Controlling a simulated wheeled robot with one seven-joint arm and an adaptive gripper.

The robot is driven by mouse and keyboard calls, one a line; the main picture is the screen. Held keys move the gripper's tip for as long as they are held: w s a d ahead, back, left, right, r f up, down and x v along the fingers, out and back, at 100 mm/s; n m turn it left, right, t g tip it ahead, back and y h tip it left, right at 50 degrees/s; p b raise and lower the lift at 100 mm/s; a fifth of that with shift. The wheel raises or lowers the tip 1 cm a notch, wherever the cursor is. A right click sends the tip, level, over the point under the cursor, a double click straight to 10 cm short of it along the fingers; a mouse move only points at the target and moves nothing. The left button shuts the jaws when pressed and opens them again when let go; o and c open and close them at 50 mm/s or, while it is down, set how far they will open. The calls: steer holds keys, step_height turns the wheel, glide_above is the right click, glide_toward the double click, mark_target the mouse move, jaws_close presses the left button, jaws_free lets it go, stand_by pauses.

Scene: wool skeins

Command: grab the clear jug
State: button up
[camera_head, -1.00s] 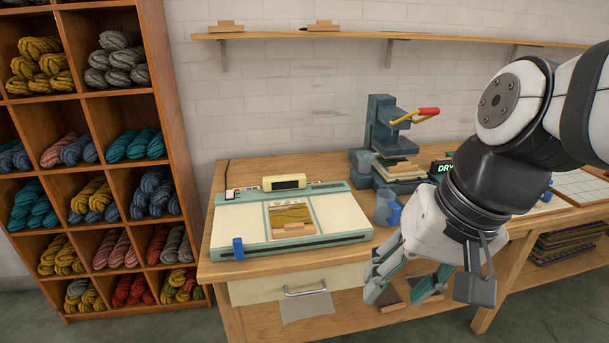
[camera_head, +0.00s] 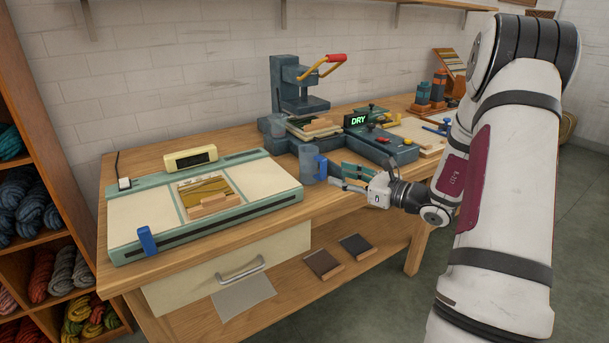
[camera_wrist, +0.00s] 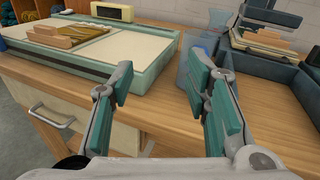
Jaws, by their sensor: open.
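The clear jug (camera_head: 307,165) with a blue handle (camera_head: 321,166) stands upright on the wooden bench, just right of the pale green-edged board machine. In the wrist view the jug (camera_wrist: 193,50) shows beyond my right finger, which partly covers it. My gripper (camera_head: 345,178) is open and empty, to the right of the jug near the bench's front edge, with its teal-padded fingers pointing toward it. In the wrist view the gap between my fingers (camera_wrist: 160,85) faces bare bench and the machine's corner.
The board machine (camera_head: 122,225) fills the bench's left part. A drawer handle (camera_head: 240,268) juts from the front.

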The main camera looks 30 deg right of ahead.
mark_target(325, 166)
steer(key=d+f+m+t+h, duration=0.1)
steer(key=d+f+m+h, duration=0.15)
steer(key=d, duration=0.25)
steer(key=shift+m, duration=0.25)
steer(key=x, duration=0.2)
steer(key=b+x, duration=0.1)
steer(key=x, duration=0.5)
steer(key=shift+w+d+f, duration=0.1)
steer(key=shift+d+f, duration=0.1)
steer(key=shift+f, duration=0.05)
steer(key=shift+a+b+x, duration=0.2)
steer(key=shift+b+x, duration=0.1)
steer(key=shift+x, duration=1)
steer(key=shift+a+b+x, duration=0.15)
steer(key=shift+b+x, duration=0.15)
steer(key=shift+x, duration=1.05)
steer(key=shift+r, duration=0.2)
jaws_close()
